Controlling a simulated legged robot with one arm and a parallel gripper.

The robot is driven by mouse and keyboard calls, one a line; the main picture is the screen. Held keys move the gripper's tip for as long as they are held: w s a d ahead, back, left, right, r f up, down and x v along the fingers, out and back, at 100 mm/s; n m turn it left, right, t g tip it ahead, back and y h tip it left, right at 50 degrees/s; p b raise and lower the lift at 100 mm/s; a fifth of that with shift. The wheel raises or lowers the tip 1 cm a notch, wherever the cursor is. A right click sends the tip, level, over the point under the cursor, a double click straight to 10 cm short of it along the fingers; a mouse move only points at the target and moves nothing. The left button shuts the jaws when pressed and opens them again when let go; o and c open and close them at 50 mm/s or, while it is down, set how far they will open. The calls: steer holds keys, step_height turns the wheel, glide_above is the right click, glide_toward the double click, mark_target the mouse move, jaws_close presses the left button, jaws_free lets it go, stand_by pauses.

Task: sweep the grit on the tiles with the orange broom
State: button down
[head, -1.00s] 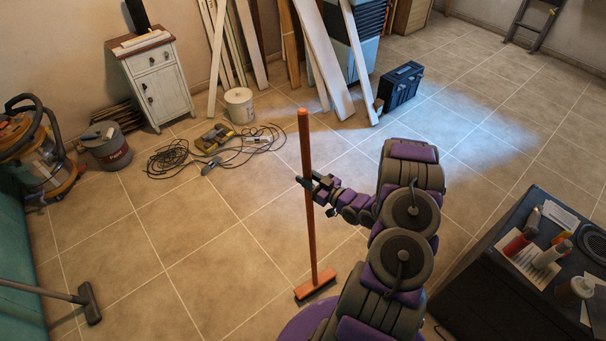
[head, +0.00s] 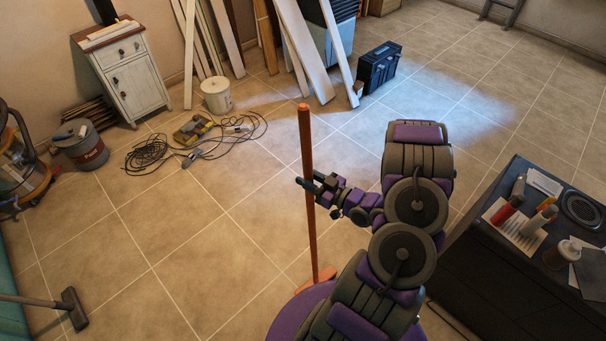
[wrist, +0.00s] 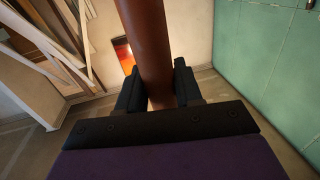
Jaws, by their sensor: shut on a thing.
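The orange broom (head: 308,190) stands nearly upright in the head view, its head (head: 326,275) low by my purple base and partly hidden by it. My gripper (head: 311,187) is shut on the broom's handle at about mid-length. In the wrist view the handle (wrist: 146,45) runs up between the two dark fingers of my gripper (wrist: 159,88). The tiles (head: 190,240) spread over the whole floor. I cannot make out any grit on them at this size.
A black cabinet (head: 490,285) with bottles stands at the right. Tangled cable (head: 150,153), a white bucket (head: 216,96) and a grey-red canister (head: 80,145) lie ahead left. A vacuum floor nozzle (head: 74,308) is at the lower left. The middle tiles are clear.

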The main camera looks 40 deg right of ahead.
steer(key=s+a+b, duration=0.1)
steer(key=s+b, duration=0.2)
steer(key=s, duration=2.3)
steer(key=shift+a, duration=0.15)
steer(key=w+d+p, duration=0.2)
steer(key=w+p, duration=0.8)
steer(key=w, duration=3.4)
steer(key=shift+w+d, duration=0.2)
stand_by(0.5)
